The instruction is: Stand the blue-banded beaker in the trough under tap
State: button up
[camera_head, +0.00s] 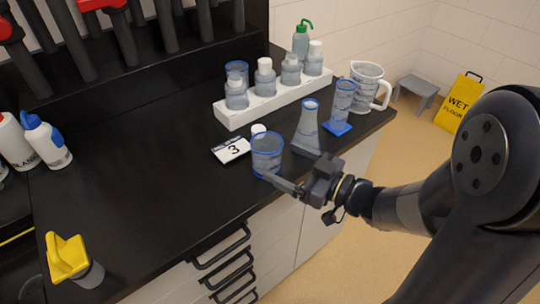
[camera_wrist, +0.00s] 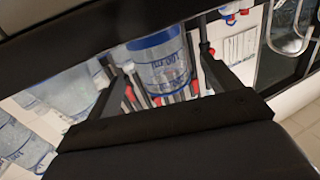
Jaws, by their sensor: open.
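The blue-banded beaker (camera_head: 267,150) is clear with a blue rim and stands upright near the front edge of the black bench. My gripper (camera_head: 277,179) is low at its near right side. In the wrist view, a clear vessel with blue markings (camera_wrist: 162,62), apparently this beaker, shows between the two open fingers of my gripper (camera_wrist: 156,68). I cannot tell whether either finger touches it. Red-topped fittings (camera_head: 101,4) and dark pipes are at the upper left; I cannot clearly make out the trough.
A card marked 3 (camera_head: 231,150) lies left of the beaker. A conical flask (camera_head: 308,125), a cylinder on a blue base (camera_head: 342,98) and a white rack of bottles (camera_head: 240,116) stand right and behind. A yellow-handled item (camera_head: 68,257) is front left. The middle left bench is clear.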

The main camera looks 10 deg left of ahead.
aim_at(255, 146)
jog(key=shift+r+x, duration=0.2)
jog(key=shift+x, duration=1.6)
jog(key=shift+r+x, duration=0.15)
jog(key=shift+x, duration=1.65)
jog(key=shift+c, duration=0.5)
